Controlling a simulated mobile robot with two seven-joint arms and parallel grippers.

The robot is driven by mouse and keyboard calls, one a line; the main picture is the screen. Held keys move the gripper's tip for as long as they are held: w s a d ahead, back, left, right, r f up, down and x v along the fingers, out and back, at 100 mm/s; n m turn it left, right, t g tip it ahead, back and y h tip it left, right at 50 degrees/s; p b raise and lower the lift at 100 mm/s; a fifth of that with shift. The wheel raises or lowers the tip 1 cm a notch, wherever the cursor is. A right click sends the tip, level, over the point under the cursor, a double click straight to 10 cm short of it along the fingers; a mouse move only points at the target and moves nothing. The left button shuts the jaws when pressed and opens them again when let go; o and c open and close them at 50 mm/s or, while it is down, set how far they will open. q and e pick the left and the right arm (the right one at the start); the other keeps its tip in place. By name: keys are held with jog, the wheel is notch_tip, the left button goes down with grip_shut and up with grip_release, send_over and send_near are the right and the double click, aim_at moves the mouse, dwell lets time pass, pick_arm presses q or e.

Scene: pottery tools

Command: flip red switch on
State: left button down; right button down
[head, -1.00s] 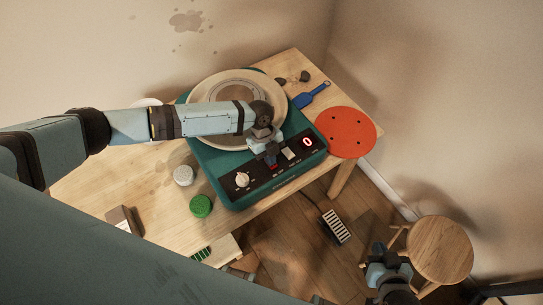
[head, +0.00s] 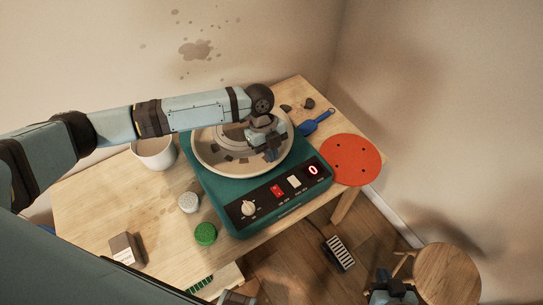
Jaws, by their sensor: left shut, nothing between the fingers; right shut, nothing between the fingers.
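The red switch (head: 277,190) sits on the black front panel of the green pottery wheel machine (head: 213,191), between a white knob (head: 249,208) and a pale switch (head: 294,181). It is in plain view, and a small red display showing 0 (head: 313,170) is to its right. I cannot tell the switch's position for sure. My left gripper (head: 270,153) is shut and empty, above the wheel head (head: 215,160), behind the red switch and apart from it. My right gripper (head: 392,288) is shut at the bottom right, near the stool, partly cut off.
An orange-red disc (head: 350,160) and a blue tool (head: 315,122) lie right of the machine. A white bucket (head: 154,153), a white jar (head: 189,202) and a green-lidded jar (head: 205,233) stand on the wooden table (head: 90,205). A stool (head: 447,275) and pedal (head: 339,252) are on the floor.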

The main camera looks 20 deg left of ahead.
aim_at(280, 195)
pick_arm(q)
jog(key=shift+s+d+r+b, duration=0.15)
jog(key=shift+d+r+b, duration=0.1)
jog(key=shift+b, duration=6.8)
pick_arm(e)
notch_tip(280, 195, down, 12)
jog(key=shift+w+a+f, duration=0.15)
jog(key=shift+w+a, duration=0.2)
jog(key=shift+a, duration=0.1)
pick_arm(q)
jog(key=shift+f, duration=0.1)
jog(key=x, duration=1.2)
jog(key=shift+a+f+b, duration=0.1)
jog(key=shift+f+b, duration=0.2)
jog(key=shift+f, duration=0.65)
pick_arm(e)
jog(key=shift+f+m+g, duration=0.3)
jog(key=shift+f, duration=0.05)
